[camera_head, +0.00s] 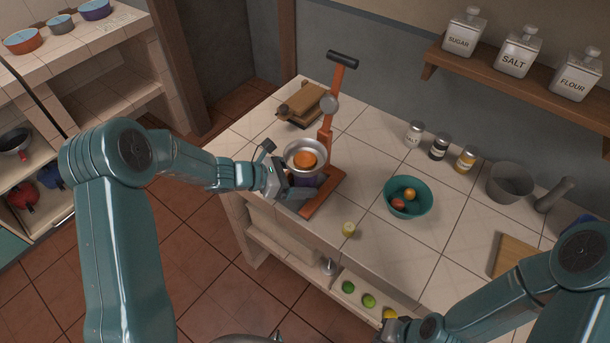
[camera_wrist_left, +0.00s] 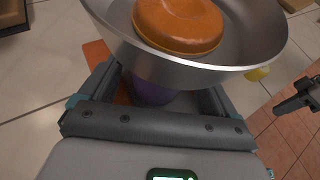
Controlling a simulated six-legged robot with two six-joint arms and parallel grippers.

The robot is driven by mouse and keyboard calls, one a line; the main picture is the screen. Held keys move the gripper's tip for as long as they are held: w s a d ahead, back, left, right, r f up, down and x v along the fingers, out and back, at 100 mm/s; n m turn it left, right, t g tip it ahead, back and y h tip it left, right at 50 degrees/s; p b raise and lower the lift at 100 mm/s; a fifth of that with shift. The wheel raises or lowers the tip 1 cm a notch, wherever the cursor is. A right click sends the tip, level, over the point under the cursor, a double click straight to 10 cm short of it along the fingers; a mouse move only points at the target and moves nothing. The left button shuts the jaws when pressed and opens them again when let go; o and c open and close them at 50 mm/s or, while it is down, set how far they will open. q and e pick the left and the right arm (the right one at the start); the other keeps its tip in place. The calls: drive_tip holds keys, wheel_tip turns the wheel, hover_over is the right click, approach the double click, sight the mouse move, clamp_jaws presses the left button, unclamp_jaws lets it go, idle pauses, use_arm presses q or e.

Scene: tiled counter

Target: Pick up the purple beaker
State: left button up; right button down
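The purple beaker (camera_wrist_left: 152,92) stands under the metal bowl of an orange juicer press (camera_head: 325,143). Only a strip of it shows below the bowl in the wrist view, and a small purple patch (camera_head: 303,181) shows in the head view. My left gripper (camera_head: 294,188) reaches in low at the press from the left. In the wrist view its fingers (camera_wrist_left: 160,95) are apart, one on each side of the beaker, with gaps visible. The bowl hides the fingertips and the beaker's top. My right gripper (camera_head: 388,324) is low at the counter's front, mostly hidden by its arm.
The metal bowl (camera_wrist_left: 265,25) with an orange piece (camera_wrist_left: 180,22) sits directly above the left fingers. A teal fruit bowl (camera_head: 388,211) and a lemon half (camera_head: 348,229) are to the right. A wooden block (camera_head: 308,101) stands behind. Jars (camera_head: 439,147) line the back.

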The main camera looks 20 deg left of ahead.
use_arm(q)
drive_tip(key=c, duration=1)
drive_tip(key=shift+w+r+b, duration=0.1)
drive_tip(key=shift+b, duration=0.25)
drive_tip(key=shift+s+a+r, duration=0.1)
drive_tip(key=shift+s, duration=0.25)
drive_tip(key=s+a+b, duration=0.2)
drive_tip(key=s+a, duration=0.1)
drive_tip(key=s, duration=0.5)
drive_tip(key=s+a+b, duration=0.2)
drive_tip(key=s+a, duration=0.1)
drive_tip(key=s, duration=0.5)
drive_tip(key=shift+s, duration=0.2)
drive_tip(key=shift+r, duration=0.1)
